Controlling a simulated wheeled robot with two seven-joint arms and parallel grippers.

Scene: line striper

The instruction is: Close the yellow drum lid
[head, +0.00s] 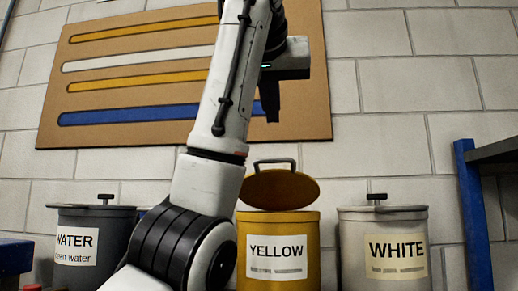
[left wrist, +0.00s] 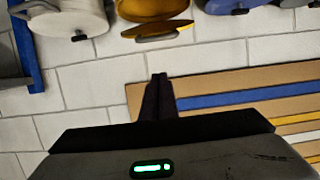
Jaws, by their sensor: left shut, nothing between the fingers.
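The yellow drum (head: 312,240) stands upright by the wall in the head view, with a label reading YELLOW. Its yellow lid (head: 280,190) is open, tilted up above the rim, with a grey handle (head: 274,161) at its upper edge. In the left wrist view the drum (left wrist: 150,9) and tilted lid (left wrist: 158,30) show at the top, upside down. My left gripper (head: 272,115) is up in front of the wall board, above the lid and apart from it. Its fingers (left wrist: 159,78) are shut and empty. My right gripper is in neither view.
The grey WATER drum (head: 112,225) stands left and the pale WHITE drum (head: 385,225) right, both with lids on. A blue drum (head: 142,212) is mostly hidden behind my arm. A blue-legged rack (head: 473,215) is far right. A striped board (head: 100,130) hangs on the wall.

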